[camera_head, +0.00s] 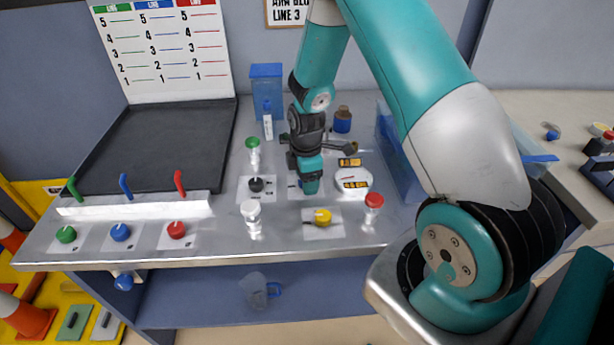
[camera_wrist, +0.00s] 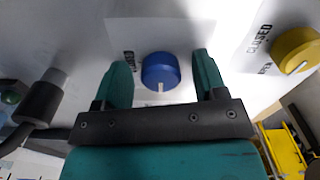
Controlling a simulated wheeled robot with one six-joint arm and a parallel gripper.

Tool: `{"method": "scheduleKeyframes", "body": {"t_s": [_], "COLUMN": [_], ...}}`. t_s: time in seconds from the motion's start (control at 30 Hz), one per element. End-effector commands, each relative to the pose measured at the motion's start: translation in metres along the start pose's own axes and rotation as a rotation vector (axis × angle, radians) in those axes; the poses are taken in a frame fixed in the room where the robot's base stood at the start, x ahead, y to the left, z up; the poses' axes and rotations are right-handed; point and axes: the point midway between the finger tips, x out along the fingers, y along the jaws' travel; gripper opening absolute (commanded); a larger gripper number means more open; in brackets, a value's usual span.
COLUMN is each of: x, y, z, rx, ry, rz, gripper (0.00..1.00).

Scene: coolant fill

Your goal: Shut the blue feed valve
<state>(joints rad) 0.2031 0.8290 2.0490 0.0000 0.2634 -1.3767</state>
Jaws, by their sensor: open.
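A round blue knob (camera_wrist: 160,68) on a white label plate shows in the wrist view, with a white mark on its near edge. My gripper (camera_wrist: 163,78) is open, with one teal finger on each side of the knob and a visible gap to both. I cannot tell whether the fingertips reach down beside it. In the head view my gripper (camera_head: 308,188) points down at the bench and mostly hides this knob. The writing on its plate is largely hidden. Another blue knob (camera_head: 120,232) and a raised blue lever (camera_head: 125,185) are at the bench's left.
A black knob (camera_head: 256,184) stands left of my gripper and a yellow knob (camera_head: 322,216) in front. White (camera_head: 251,212), red (camera_head: 374,201) and green (camera_head: 253,144) capped posts stand around. A round gauge (camera_head: 352,182) is close on the right. A dark tray (camera_head: 150,150) lies left.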

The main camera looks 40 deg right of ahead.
Motion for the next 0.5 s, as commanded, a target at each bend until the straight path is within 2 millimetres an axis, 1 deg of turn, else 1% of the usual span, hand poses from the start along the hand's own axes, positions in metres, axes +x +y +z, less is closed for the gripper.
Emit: {"method": "scheduleKeyframes", "body": {"t_s": [0.17,0.2,0.37,0.4,0.5], "x": [0.0001,0.0001,0.0000,0.0000,-0.0001], "y": [0.0001,0.0001,0.0000,0.0000,0.0000], "z": [0.0000,0.0000,0.0000,0.0000,0.0000], "rx": [0.000,0.000,0.000,0.000,0.000], "ry": [0.000,0.000,0.000,0.000,0.000], "rz": [0.000,0.000,0.000,0.000,0.000], "gripper": [0.65,0.63,0.26,0.17,0.16]}}
